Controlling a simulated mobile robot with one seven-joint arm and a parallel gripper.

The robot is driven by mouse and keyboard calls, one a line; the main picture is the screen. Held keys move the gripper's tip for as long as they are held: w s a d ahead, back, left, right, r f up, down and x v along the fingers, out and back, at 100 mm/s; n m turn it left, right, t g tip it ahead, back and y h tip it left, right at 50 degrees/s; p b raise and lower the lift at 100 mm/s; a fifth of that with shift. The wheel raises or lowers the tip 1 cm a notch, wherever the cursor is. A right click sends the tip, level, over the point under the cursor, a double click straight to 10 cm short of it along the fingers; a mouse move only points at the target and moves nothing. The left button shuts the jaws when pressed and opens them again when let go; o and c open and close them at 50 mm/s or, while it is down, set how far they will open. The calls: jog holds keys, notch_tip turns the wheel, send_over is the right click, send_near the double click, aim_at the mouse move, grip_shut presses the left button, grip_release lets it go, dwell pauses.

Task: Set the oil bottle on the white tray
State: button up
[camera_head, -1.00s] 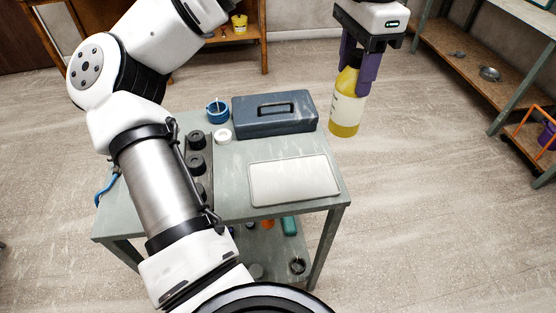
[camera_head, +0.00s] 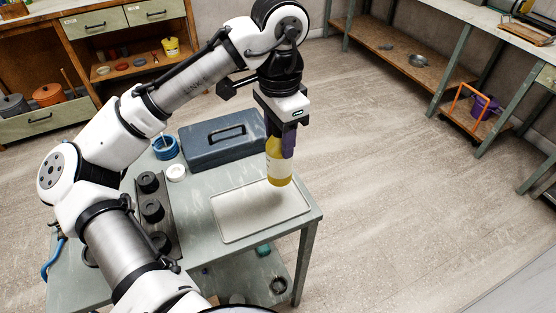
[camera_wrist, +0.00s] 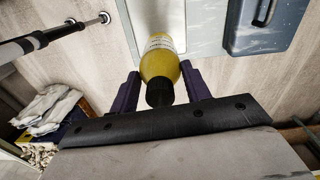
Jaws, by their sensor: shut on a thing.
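The oil bottle (camera_head: 279,169) is yellow with a pale label and hangs upright in my gripper (camera_head: 281,142). In the head view its base overlaps the far right part of the white tray (camera_head: 240,222), which lies flat on the table. I cannot tell how large any gap under the bottle is. In the wrist view the bottle (camera_wrist: 160,62) shows its dark cap between the purple fingers of my gripper (camera_wrist: 160,88). The gripper is shut on its upper part. The bottle's own body hides a little of the tray.
A blue-grey toolbox (camera_head: 222,140) stands just behind the tray. A blue cup-like holder (camera_head: 165,147), a white ring (camera_head: 176,172) and several dark round pieces (camera_head: 152,210) are to the left. The table's right edge (camera_head: 314,214) is close to the tray.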

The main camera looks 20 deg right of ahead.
aim_at(279, 160)
jog(key=shift+f, duration=3.55)
jog(key=o, duration=1.5)
notch_tip(279, 160, up, 12)
jog(key=shift+r, duration=0.2)
